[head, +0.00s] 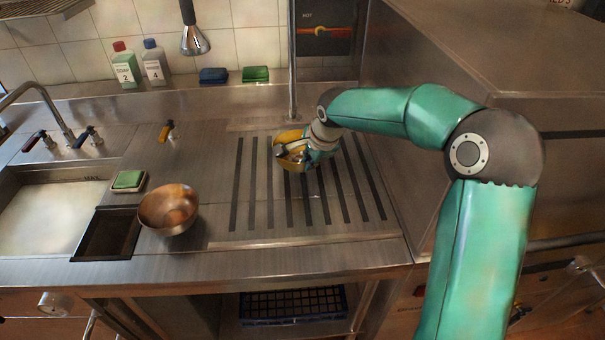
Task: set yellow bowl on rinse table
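The yellow bowl (285,136) is on or just above the slotted part of the steel rinse table (205,150), toward its back. I cannot tell if its base touches the surface. My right gripper (293,155) reaches down to the bowl from the right, with its fingers at the bowl's near side and inside. The gripper and wrist hide much of the bowl. I cannot tell if the fingers are closed on its rim. My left gripper is not in view.
A copper-coloured metal bowl (168,210) stands left of the slots, by a dark recess (106,234). A sponge (128,180) lies behind it. A sink (45,212) is at left. A vertical pipe (292,60) rises behind the slots. Bottles (125,66) stand at the back.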

